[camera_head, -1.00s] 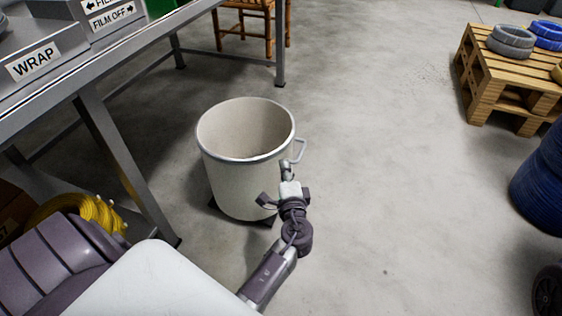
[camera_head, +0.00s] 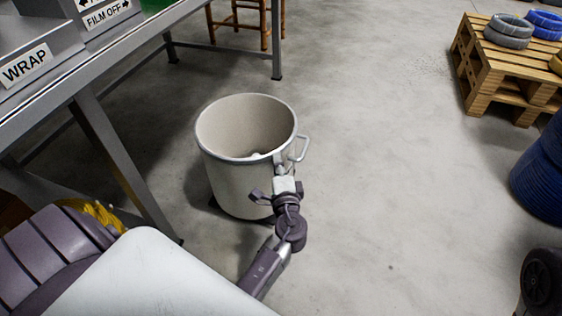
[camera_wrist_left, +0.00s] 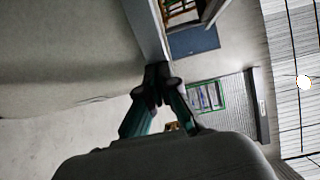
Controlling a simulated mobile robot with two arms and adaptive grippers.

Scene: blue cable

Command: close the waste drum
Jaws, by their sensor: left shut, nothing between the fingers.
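The waste drum (camera_head: 226,180) is a cream-white cylinder standing open on the floor, with a grey rim and a bare inside wall. A small pale shape (camera_head: 257,155) shows low inside its near rim; I cannot tell what it is. A looped metal handle (camera_head: 302,148) sticks out at the drum's right side. No separate lid can be made out. My left gripper (camera_head: 279,170) is shut and empty at the drum's near right side, just below the rim. In the left wrist view its fingertips (camera_wrist_left: 158,76) are together beside the pale drum wall (camera_wrist_left: 60,50); contact is unclear. My right gripper is not in view.
A grey metal bench (camera_head: 110,58) with a WRAP sign stands at the left, its leg near the drum. The floor (camera_head: 400,170) between is clear.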

